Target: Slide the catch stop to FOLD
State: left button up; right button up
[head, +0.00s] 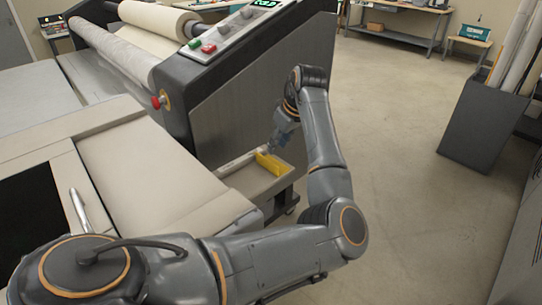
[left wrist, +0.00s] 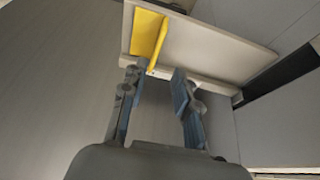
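The catch stop is a yellow angled piece (head: 270,163) on the pale catch tray (head: 250,182) at the low side of the laminator. In the left wrist view the yellow stop (left wrist: 147,33) stands near the left end of the tray (left wrist: 210,50), just beyond the fingers. My left gripper (head: 272,148) reaches down beside the stop in the head view. In the left wrist view its two blue-padded fingers (left wrist: 157,82) are apart with nothing between them, and a small gap seems to lie between them and the stop. No FOLD marking is readable. My right gripper is not in view.
The laminator's grey side panel (head: 240,100) rises beside the tray, with a control panel (head: 228,28) and a red knob (head: 158,102) above. A beige table (head: 150,165) lies to the left. A dark bin with rolls (head: 485,120) stands right, with open floor between.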

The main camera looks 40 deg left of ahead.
aim_at(270, 161)
pick_arm(q)
jog(key=x, duration=0.4)
jog(key=shift+w+a+f+p, duration=0.1)
jog(key=shift+w+p, duration=0.05)
jog(key=shift+p, duration=0.15)
jog(key=x, duration=0.4)
jog(key=shift+a+f+p, duration=0.1)
jog(key=shift+f+p, duration=0.05)
jog(key=shift+p, duration=0.2)
jog(key=shift+a+f, duration=0.1)
jog(key=shift+f, duration=0.1)
grip_shut()
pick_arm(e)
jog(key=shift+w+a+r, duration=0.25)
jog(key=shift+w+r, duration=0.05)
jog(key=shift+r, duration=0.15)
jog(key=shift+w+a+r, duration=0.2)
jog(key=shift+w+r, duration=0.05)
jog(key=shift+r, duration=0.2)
